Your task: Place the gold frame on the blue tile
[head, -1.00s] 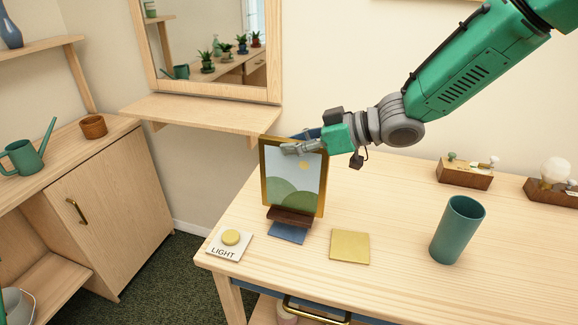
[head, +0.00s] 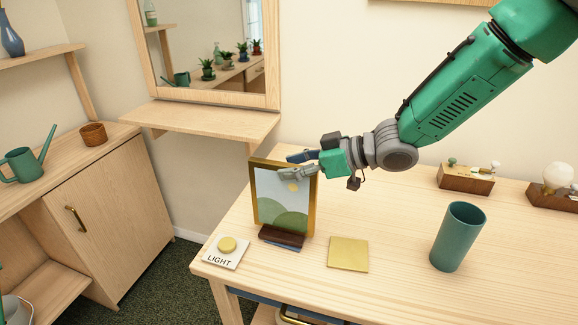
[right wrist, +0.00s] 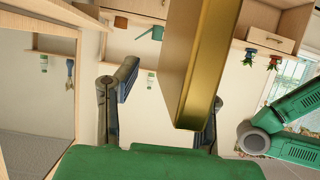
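The gold frame (head: 313,205), holding a landscape picture above a dark wooden foot (head: 281,237), stands upright near the table's front left. Its foot covers most of the blue tile (head: 292,249); only a thin blue strip shows, and the foot appears to rest on it. My right gripper (head: 288,166) is at the frame's upper right edge, one finger before the picture and one behind. In the right wrist view the fingers are wide apart around the gold frame (right wrist: 200,75), with a clear gap on the left finger's side. My left gripper is out of view.
A yellow tile (head: 348,254) lies right of the frame, and a white LIGHT button plate (head: 226,253) lies left. A teal cup (head: 458,237) stands further right. Wooden blocks with fittings (head: 466,178) sit at the back right. The table between them is clear.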

